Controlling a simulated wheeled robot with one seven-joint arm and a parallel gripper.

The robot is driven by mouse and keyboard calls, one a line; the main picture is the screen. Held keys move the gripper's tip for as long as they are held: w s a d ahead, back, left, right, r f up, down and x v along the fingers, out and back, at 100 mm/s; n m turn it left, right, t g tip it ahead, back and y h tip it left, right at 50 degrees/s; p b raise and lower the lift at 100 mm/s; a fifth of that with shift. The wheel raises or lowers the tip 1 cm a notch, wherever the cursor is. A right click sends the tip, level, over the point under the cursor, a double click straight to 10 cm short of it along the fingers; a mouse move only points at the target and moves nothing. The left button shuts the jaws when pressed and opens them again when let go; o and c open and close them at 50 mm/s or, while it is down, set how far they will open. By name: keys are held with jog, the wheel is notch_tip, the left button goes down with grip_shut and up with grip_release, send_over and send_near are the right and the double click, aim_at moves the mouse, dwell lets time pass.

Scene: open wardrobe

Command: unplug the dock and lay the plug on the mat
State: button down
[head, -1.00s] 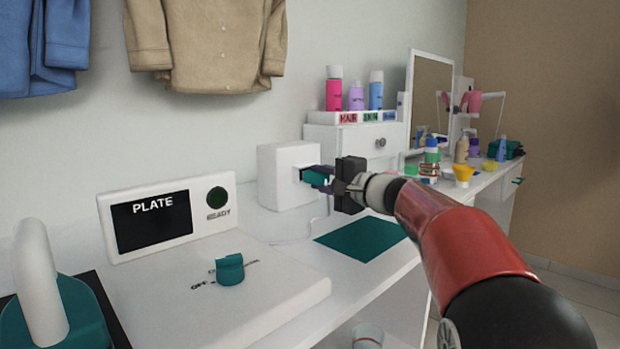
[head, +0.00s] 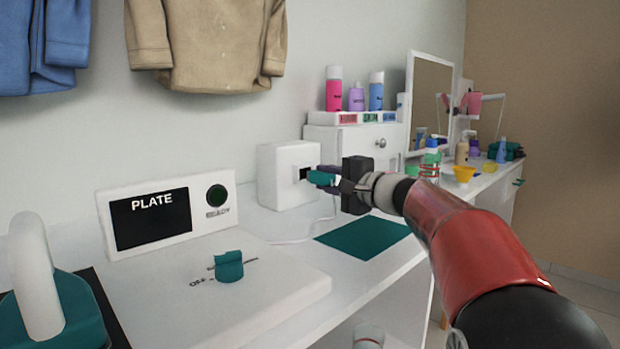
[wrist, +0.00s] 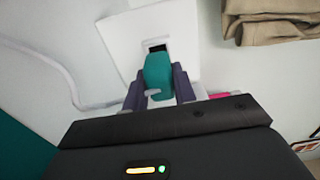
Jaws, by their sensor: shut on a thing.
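The dock (head: 283,178) is a white box against the wall, with a dark socket opening in its front. The teal plug (head: 321,178) is just outside the socket, with a small gap between them. My gripper (head: 330,184) is shut on the plug. In the wrist view the plug (wrist: 158,78) sits between the two dark fingers (wrist: 158,92), and the dark socket shows beyond it in the dock (wrist: 128,40). A thin white cord (head: 310,238) hangs from the plug to the counter. The flat teal mat (head: 362,239) lies bare on the counter, below and to the right of the dock.
A white panel reading PLATE (head: 160,215) stands left of the dock, behind a base with a teal knob (head: 229,266). An iron-like teal and white object (head: 45,290) is at far left. Bottles, a mirror (head: 425,100) and a yellow funnel (head: 464,173) stand farther right.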

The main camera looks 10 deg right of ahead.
jog(key=shift+b+v, duration=0.75)
jog(key=shift+v, duration=0.8)
